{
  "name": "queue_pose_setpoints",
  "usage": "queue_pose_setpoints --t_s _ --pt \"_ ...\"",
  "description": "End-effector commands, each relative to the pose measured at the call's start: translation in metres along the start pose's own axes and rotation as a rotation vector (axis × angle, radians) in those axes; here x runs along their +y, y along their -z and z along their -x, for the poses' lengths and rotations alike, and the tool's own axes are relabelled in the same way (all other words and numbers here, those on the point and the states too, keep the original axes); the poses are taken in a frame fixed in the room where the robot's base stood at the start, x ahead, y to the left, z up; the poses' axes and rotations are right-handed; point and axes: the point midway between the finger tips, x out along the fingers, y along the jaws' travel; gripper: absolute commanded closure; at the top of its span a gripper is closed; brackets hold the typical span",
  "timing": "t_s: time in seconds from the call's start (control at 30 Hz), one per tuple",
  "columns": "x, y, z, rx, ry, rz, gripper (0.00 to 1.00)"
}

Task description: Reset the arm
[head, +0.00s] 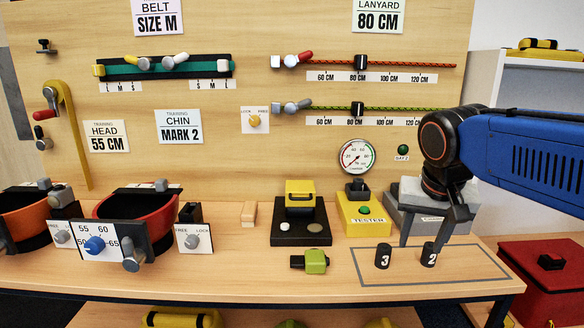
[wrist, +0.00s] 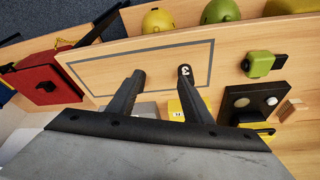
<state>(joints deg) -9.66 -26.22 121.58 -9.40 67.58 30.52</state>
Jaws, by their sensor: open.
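My gripper (head: 421,246) hangs at the end of my blue arm over the right side of the bench, fingers pointing down. Its jaws are open, and nothing shows held between them. In the wrist view the two dark fingers of my gripper (wrist: 161,76) stand apart with bare wood between them. A black cylinder marked 2 (head: 429,255) stands close by the fingertips; I cannot tell whether they touch. A black cylinder marked 3 (head: 383,256) stands to its left, and its top (wrist: 185,71) shows by the right finger in the wrist view.
A grey outline (head: 365,283) surrounds the cylinders. Behind stand a yellow tester (head: 362,222) and a grey box (head: 405,195). A green-yellow buckle (head: 315,261) lies left. A red case (head: 550,285) is at right. The pegboard carries lanyards (head: 420,65) and a gauge (head: 356,157).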

Motion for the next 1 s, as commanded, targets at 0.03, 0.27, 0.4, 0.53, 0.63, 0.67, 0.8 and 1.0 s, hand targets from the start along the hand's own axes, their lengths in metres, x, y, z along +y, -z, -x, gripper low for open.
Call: queue_pose_setpoints --t_s 0.03,0.27,0.4,0.53,0.63,0.67,0.8,1.0 --pt "0.011 -0.018 -0.007 0.004 0.012 0.026 0.54" --pt "0.043 -0.090 -0.044 0.031 0.071 0.170 0.54" --pt "0.055 -0.127 -0.066 0.052 0.094 0.243 0.54" --pt "0.061 -0.148 -0.080 0.067 0.107 0.285 0.54" --pt "0.063 -0.155 -0.085 0.075 0.111 0.301 0.54" --pt "0.063 -0.156 -0.086 0.075 0.112 0.304 0.54" --pt "0.063 -0.157 -0.087 0.076 0.113 0.308 0.54" --pt "0.063 -0.156 -0.087 0.076 0.113 0.307 0.78"
